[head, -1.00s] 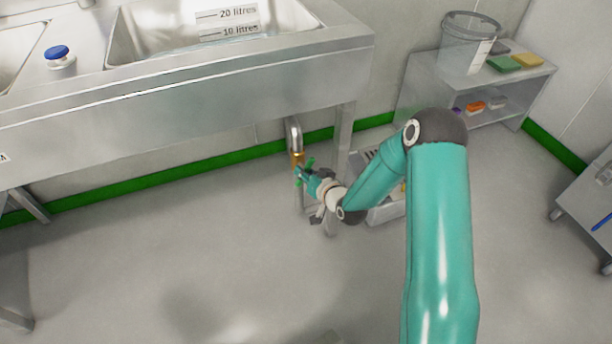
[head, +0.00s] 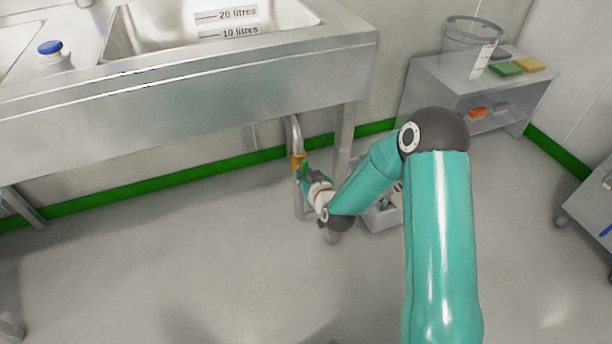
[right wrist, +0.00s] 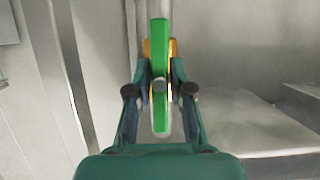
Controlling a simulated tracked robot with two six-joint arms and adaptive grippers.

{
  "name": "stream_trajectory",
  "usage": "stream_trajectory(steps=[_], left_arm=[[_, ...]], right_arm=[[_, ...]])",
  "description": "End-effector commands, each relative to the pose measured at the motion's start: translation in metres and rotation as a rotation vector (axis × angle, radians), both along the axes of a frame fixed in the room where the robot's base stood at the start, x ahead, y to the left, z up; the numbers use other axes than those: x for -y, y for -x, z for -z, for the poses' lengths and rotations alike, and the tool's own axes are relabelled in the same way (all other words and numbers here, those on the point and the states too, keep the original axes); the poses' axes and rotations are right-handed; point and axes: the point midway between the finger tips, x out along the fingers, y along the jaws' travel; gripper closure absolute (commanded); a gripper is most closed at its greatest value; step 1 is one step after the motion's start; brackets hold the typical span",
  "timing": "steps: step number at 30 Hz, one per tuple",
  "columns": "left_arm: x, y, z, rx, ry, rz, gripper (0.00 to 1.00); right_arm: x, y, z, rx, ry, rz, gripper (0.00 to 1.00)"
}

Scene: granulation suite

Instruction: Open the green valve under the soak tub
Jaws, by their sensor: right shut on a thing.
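The soak tub (head: 290,12) is a steel basin with litre marks, at the top of the head view. A drain pipe (head: 292,128) comes down beneath it to a brass valve body (head: 297,160), which also shows in the right wrist view (right wrist: 172,48). The green valve handle (right wrist: 160,38) stands upright in the wrist view, in line with the pipe behind it. My right gripper (right wrist: 160,84) is shut on the handle, one finger on each side. In the head view my right gripper (head: 305,173) is small and partly hides the handle. My left gripper is out of view.
A tub-stand leg (head: 344,140) is close to the right of the valve. A low steel shelf (head: 425,75) with a clear bucket (head: 468,48) stands at the right. A blue-capped bottle (head: 52,55) is on the bench. The floor in front is clear.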

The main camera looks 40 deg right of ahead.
Motion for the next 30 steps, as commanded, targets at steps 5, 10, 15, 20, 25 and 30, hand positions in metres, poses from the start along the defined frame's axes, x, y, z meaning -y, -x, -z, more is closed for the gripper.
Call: stream_trajectory(steps=[5,10,15,20,25,30], left_arm=[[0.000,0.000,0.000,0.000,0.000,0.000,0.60],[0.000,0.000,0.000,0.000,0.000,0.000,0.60],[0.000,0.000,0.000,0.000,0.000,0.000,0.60],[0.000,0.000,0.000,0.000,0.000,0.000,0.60],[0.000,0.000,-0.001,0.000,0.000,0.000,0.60],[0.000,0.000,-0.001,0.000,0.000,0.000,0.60]], right_arm=[[-0.002,0.002,0.005,-0.014,-0.006,-0.003,1.00],[-0.001,0.002,0.004,-0.011,-0.006,-0.003,0.58],[-0.001,0.001,0.003,-0.006,-0.003,-0.001,0.54],[-0.001,0.001,0.001,-0.004,-0.003,-0.001,0.54],[-0.003,0.013,-0.003,-0.005,-0.003,-0.001,0.54],[-0.009,0.037,-0.013,-0.005,-0.004,-0.001,0.54]])
